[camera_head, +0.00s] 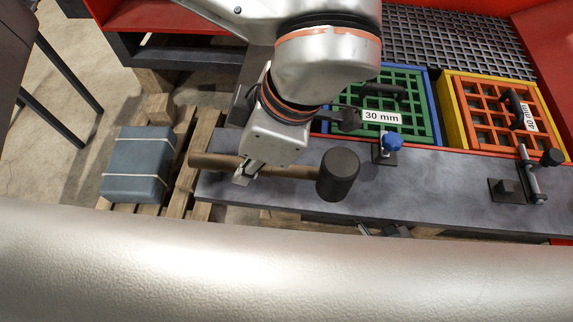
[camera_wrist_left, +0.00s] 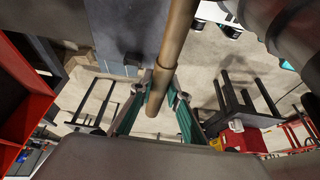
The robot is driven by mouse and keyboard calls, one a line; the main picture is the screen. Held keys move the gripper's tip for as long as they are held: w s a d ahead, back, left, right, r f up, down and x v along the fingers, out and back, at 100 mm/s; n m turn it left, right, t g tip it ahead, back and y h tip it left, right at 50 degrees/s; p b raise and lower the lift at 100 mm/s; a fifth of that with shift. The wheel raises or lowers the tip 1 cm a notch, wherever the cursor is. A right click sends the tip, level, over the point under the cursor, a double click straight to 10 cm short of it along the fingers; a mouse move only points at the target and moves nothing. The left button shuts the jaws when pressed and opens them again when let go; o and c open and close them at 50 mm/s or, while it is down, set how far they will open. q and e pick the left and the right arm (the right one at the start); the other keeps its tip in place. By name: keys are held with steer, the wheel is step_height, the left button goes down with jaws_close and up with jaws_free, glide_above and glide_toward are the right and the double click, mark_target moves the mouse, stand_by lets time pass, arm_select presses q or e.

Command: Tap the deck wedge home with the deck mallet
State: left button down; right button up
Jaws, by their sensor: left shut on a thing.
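The deck mallet has a dark cylindrical head (camera_head: 338,175) and a brown handle (camera_head: 215,162); it lies roughly level above the left part of the grey deck (camera_head: 420,185). My left gripper (camera_head: 245,173) is shut on the handle, left of the head. In the left wrist view the handle (camera_wrist_left: 173,45) runs between my left gripper's fingers (camera_wrist_left: 157,98). I cannot make out the deck wedge for certain; the arm and mallet hide part of the deck. My right gripper is not in view.
A green grid marked 30 mm (camera_head: 405,90) and an orange grid marked 40 mm (camera_head: 490,115) sit behind the deck. A blue knob (camera_head: 391,141) and a black clamp (camera_head: 530,175) stand on it. A grey-blue strapped block (camera_head: 138,165) lies on a pallet at left.

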arm_select(q)
steer(key=s+d+r, duration=0.2)
steer(key=s+r, duration=0.4)
steer(key=s, duration=0.1)
steer(key=shift+s, duration=0.15)
stand_by(0.7)
stand_by(0.5)
steer(key=w+f+m, duration=0.1)
steer(key=w, duration=0.1)
steer(key=w+a+f+m, duration=0.1)
steer(key=w, duration=0.2)
steer(key=w+f+m+t, duration=0.1)
steer(key=w, duration=0.1)
steer(key=shift+w+a, duration=0.2)
steer(key=shift+w, duration=0.05)
steer(key=w+a+f+m+t+h, duration=0.1)
steer(key=w+a+f+m+h, duration=0.1)
steer(key=w+a+f+m, duration=0.2)
steer(key=w+a+f+m+t+h, duration=0.2)
steer(key=w+a+f+m, duration=0.2)
steer(key=w+a+m, duration=0.6)
steer(key=w+a, duration=0.2)
steer(key=w, duration=0.1)
steer(key=shift+w+a+f+m, duration=0.2)
steer(key=shift+w+f+m, duration=0.05)
steer(key=shift+m, duration=0.05)
